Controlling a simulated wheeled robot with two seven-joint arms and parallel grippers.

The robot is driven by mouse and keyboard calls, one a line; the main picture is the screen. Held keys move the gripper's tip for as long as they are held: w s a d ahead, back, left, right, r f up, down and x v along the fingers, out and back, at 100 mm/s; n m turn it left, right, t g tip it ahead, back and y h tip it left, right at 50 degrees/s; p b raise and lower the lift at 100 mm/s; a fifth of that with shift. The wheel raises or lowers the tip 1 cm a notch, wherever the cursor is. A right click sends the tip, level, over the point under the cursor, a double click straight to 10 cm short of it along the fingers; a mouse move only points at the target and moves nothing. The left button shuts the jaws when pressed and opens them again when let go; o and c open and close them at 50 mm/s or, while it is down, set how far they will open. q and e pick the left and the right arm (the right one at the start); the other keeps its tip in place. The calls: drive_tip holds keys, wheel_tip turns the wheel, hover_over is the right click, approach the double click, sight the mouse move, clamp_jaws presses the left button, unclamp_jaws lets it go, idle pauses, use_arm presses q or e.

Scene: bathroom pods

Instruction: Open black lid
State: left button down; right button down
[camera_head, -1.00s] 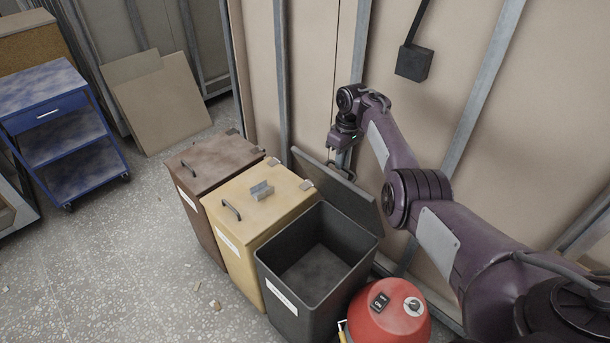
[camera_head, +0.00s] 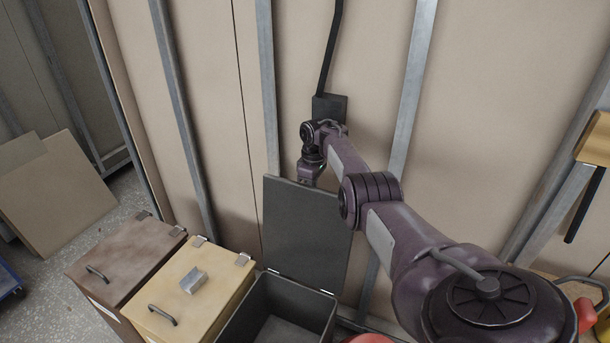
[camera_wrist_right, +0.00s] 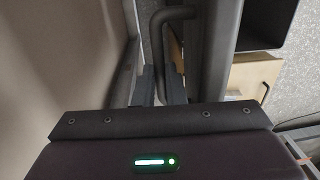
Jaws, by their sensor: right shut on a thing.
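The black lid (camera_head: 305,235) stands raised at the back edge of the black bin (camera_head: 285,310), its flat inner face toward me in the head view. The bin is open and its dark inside shows; its lower part is cut off by the frame. My right gripper (camera_head: 308,180) is at the lid's top edge, its fingers hidden behind the lid. In the right wrist view, my right gripper (camera_wrist_right: 161,88) is shut on the lid's dark handle (camera_wrist_right: 166,18), with the lid (camera_wrist_right: 215,45) just to the right of it. My left gripper is out of view.
A yellow bin (camera_head: 215,280) and a brown bin (camera_head: 125,268), both closed, stand left of the black bin. A wall with metal studs (camera_head: 410,100) and a black wall box (camera_head: 328,106) is close behind the lid. A red object (camera_head: 368,339) is at the bottom edge.

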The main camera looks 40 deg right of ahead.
drive_tip(key=shift+s+a+f, duration=0.2)
drive_tip(key=shift+f, duration=0.4)
drive_tip(key=c, duration=1.9)
unclamp_jaws()
drive_tip(key=shift+o, duration=1.3)
drive_tip(key=shift+w+d+f, duration=0.1)
drive_tip(key=shift+o, duration=0.8)
drive_tip(key=shift+w+d+f, duration=0.1)
drive_tip(key=shift+w+d, duration=0.1)
drive_tip(key=shift+d, duration=0.05)
drive_tip(key=shift+r, duration=0.65)
wheel_tip(320, 180, up, 7)
drive_tip(key=shift+w+d+f, duration=0.15)
drive_tip(key=shift+d+f, duration=0.05)
drive_tip(key=shift+d, duration=0.1)
